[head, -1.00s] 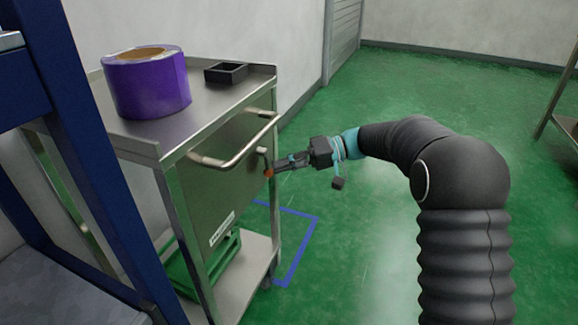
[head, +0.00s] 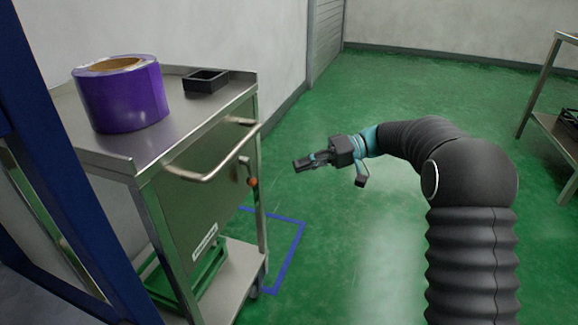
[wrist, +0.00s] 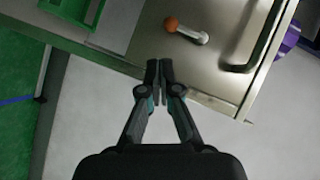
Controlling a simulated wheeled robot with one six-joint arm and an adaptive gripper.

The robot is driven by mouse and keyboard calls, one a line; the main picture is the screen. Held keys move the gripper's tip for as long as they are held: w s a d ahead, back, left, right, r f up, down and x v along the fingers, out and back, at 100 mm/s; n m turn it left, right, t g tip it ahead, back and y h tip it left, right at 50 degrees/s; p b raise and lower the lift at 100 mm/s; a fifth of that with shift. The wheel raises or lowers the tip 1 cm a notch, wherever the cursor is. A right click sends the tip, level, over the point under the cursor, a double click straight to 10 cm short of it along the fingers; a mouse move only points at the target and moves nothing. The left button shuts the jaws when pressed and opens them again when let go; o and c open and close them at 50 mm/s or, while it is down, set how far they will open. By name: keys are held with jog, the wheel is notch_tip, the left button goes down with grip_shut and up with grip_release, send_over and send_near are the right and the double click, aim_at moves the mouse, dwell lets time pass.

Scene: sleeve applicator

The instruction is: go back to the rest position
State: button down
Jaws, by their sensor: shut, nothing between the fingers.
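My gripper (head: 297,165) is shut and empty in the head view, held out in the open air to the right of the metal cart (head: 196,217). The wrist view shows its two fingers (wrist: 160,66) together with nothing between them. The orange ball end (head: 252,182) of a small lever sits on the cart's right end, apart from my gripper. In the wrist view the lever (wrist: 188,32) is beyond the fingertips, attached to the cart panel.
A purple roll (head: 122,95) and a small black tray (head: 206,80) stand on the cart top. A bar handle (head: 215,160) juts from its front. A green crate (head: 188,280) is on the lower shelf. A metal rack (head: 545,95) stands at right. Green floor (head: 370,235) between is clear.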

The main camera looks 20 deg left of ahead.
jog(key=shift+w+d, duration=0.25)
jog(key=shift+d, duration=0.1)
notch_tip(320, 180, down, 8)
jog(key=d+m+t+h, duration=0.2)
jog(key=m, duration=0.3)
jog(key=s+d+f+m+t+h, duration=0.25)
jog(key=s+d+h, duration=0.2)
jog(key=d, duration=0.25)
jog(key=s+d+r+m+t+h+p, duration=0.1)
jog(key=s+d+r+t+h+p, duration=0.2)
jog(key=s+d+r, duration=0.5)
jog(key=s+d+r+m+t+h+p, duration=0.2)
jog(key=s+d+r+t, duration=0.4)
jog(key=s+d, duration=0.9)
jog(key=shift+s+d+r+h+p, duration=0.2)
jog(key=shift+d+r+h+p, duration=0.6)
jog(key=shift+d+r, duration=0.4)
